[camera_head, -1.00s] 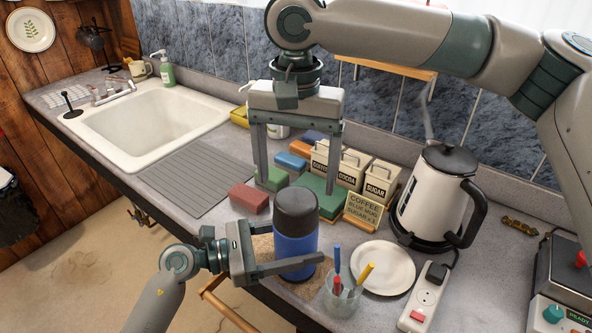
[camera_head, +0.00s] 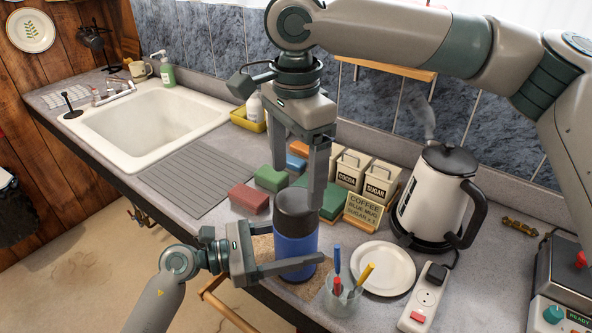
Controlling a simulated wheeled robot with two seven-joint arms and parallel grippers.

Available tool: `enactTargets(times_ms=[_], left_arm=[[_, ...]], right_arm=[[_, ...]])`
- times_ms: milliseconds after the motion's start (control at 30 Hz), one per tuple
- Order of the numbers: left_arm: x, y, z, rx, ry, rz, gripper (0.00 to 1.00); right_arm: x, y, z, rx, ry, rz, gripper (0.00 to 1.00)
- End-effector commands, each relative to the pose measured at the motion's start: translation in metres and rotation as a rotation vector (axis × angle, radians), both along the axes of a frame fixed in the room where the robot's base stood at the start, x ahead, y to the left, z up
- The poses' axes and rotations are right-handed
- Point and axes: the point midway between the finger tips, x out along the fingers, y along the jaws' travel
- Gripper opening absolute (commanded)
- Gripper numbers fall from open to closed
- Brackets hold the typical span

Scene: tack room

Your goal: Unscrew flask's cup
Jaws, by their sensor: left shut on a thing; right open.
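The flask (camera_head: 294,246) is blue with a dark grey cup (camera_head: 296,207) on top. It stands upright on a brown mat (camera_head: 262,246) near the counter's front edge. My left gripper (camera_head: 298,268) is shut around the flask's blue body, low down, coming from the left. My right gripper (camera_head: 298,190) hangs from above, open, with one finger behind and left of the cup and the other just right of it. From this view I cannot tell whether either finger touches the cup.
A glass of markers (camera_head: 343,297) and a white plate (camera_head: 382,268) stand right of the flask. A steaming kettle (camera_head: 436,200) is farther right. The drainboard (camera_head: 197,180) is clear.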

Motion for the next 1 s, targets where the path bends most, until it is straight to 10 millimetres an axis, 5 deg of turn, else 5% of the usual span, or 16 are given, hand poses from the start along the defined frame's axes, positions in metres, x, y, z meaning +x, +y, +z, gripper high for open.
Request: enactTargets(times_ms=[267, 1000], left_arm=[[0.000, 0.000, 0.000, 0.000, 0.000, 0.000, 0.04], [0.000, 0.000, 0.000, 0.000, 0.000, 0.000, 0.04]], right_arm=[[0.000, 0.000, -0.009, -0.001, 0.001, 0.001, 0.81], [0.000, 0.000, -0.080, -0.001, 0.001, 0.002, 0.81]])
